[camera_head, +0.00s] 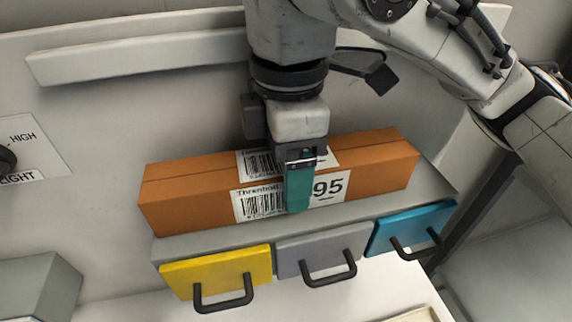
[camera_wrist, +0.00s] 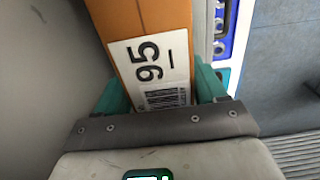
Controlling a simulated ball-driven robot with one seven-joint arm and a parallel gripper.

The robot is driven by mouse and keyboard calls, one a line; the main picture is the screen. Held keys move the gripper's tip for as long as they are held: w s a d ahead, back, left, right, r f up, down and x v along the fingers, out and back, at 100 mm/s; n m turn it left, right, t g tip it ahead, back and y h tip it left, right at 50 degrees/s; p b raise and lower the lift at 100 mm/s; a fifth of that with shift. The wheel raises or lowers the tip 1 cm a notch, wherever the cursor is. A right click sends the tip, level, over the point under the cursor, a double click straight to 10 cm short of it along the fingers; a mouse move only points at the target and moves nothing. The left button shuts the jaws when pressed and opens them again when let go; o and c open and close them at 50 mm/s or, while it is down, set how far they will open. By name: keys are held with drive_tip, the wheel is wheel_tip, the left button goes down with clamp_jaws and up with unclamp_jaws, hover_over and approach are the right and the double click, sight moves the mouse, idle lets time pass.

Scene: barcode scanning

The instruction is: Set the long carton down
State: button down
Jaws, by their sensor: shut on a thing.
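The long carton (camera_head: 375,165) is orange-brown, with white barcode labels and the number 95 on its front. In the head view it lies lengthwise over the top of a grey drawer unit (camera_head: 300,235); I cannot tell whether it touches that surface. My gripper (camera_head: 299,190) reaches down over the carton's middle, one teal finger across its front face. In the wrist view the carton (camera_wrist: 165,15) runs between the two teal fingers of my gripper (camera_wrist: 165,92), which is shut on it. The far finger is hidden behind the carton in the head view.
The unit's front has a yellow drawer (camera_head: 215,270), a grey drawer (camera_head: 322,250) and a blue drawer (camera_head: 410,228), each with a black handle. A white ledge (camera_head: 140,58) runs along the wall behind. A grey box (camera_head: 40,285) stands at lower left.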

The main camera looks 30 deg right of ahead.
drive_tip(key=shift+c, duration=1.8)
unclamp_jaws()
wheel_tip(320, 180, up, 12)
